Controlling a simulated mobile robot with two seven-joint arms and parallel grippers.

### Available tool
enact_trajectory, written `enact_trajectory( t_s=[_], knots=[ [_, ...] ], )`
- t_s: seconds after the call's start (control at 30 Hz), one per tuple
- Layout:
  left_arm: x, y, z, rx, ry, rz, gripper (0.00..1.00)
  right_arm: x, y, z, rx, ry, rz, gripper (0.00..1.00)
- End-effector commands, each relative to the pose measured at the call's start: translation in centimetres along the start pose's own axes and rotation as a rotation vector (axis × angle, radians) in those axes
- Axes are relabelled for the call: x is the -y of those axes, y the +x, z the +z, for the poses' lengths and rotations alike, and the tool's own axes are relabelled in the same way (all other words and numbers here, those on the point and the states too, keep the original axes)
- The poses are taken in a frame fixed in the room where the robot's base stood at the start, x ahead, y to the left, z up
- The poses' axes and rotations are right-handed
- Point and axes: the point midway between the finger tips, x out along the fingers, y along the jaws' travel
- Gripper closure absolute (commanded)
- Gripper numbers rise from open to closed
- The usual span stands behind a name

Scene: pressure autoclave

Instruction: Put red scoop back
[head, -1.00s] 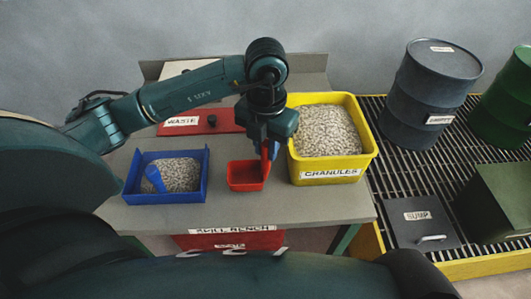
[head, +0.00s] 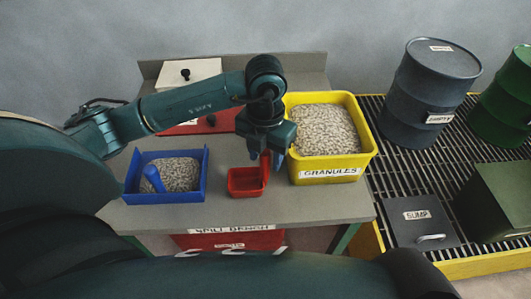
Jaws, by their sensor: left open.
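The red scoop (head: 246,181) rests on the bench between the blue tray and the yellow granules bin, with its handle standing up at its right side. My left gripper (head: 266,160) is open, just above and behind the scoop, with its fingers near the handle top. I cannot tell whether a finger touches the handle. My right gripper is not in view.
The blue tray (head: 133,188) holds granules and a blue scoop (head: 154,178). The yellow bin (head: 325,174) labelled GRANULES stands close on the right. A red-lidded waste box (head: 190,129) and a white box (head: 200,70) lie behind, partly hidden by my arm. Drums stand on the grating at right.

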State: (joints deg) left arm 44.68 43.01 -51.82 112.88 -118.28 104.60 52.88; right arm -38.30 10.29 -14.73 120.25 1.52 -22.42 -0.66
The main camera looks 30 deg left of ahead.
Motion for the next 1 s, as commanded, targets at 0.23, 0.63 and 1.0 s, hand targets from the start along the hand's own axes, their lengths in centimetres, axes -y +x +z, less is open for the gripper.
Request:
enact_trajectory(
  t_s=[0.23,0.63,1.0],
  knots=[
    [0.0,-1.4,0.1,0.004,0.001,-0.001,0.59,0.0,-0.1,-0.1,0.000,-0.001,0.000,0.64],
    [0.0,-10.0,0.1,0.007,-0.001,0.001,0.59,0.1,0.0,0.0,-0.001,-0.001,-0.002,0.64],
    [0.0,-12.4,0.0,0.000,-0.001,0.000,0.59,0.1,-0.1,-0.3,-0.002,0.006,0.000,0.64]
  ],
)
